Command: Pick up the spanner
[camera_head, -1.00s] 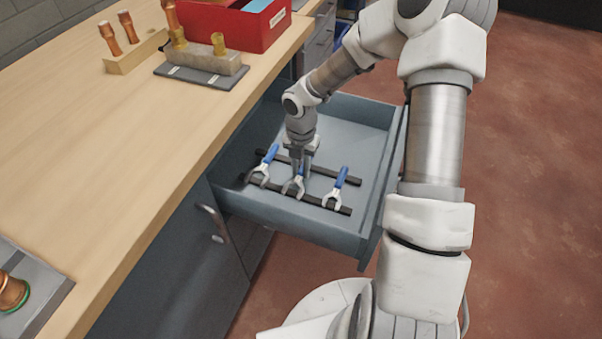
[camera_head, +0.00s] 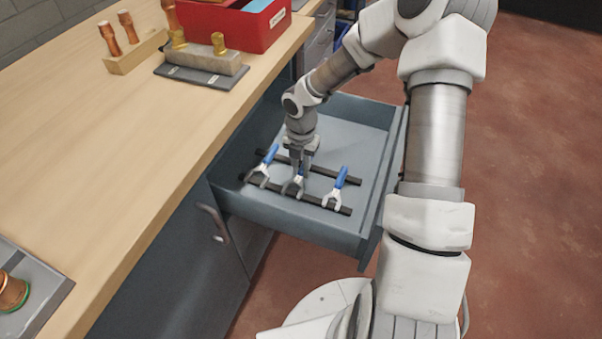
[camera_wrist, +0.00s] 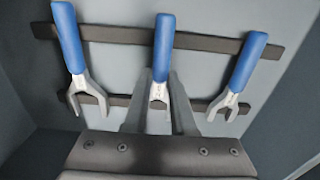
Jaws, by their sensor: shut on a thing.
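Three spanners with blue handles and silver open jaws lie across two dark rails in an open drawer (camera_head: 348,115). My gripper (camera_head: 300,172) points down into the drawer and is shut on the middle spanner (camera_wrist: 163,50), gripping it below its blue handle. In the wrist view my fingers (camera_wrist: 160,102) stand on either side of it. The left spanner (camera_head: 265,166) and the right spanner (camera_head: 337,188) lie beside it, apart from my fingers. They also show in the wrist view as the left spanner (camera_wrist: 72,45) and the right spanner (camera_wrist: 243,68). My gripper hides part of the middle spanner in the head view.
Two dark rails (camera_wrist: 110,34) run across the drawer floor, with drawer walls around. The wooden worktop (camera_head: 120,130) on the left holds a red box (camera_head: 238,22), a grey block on a plate (camera_head: 205,72) and copper fittings in a wooden stand (camera_head: 135,52).

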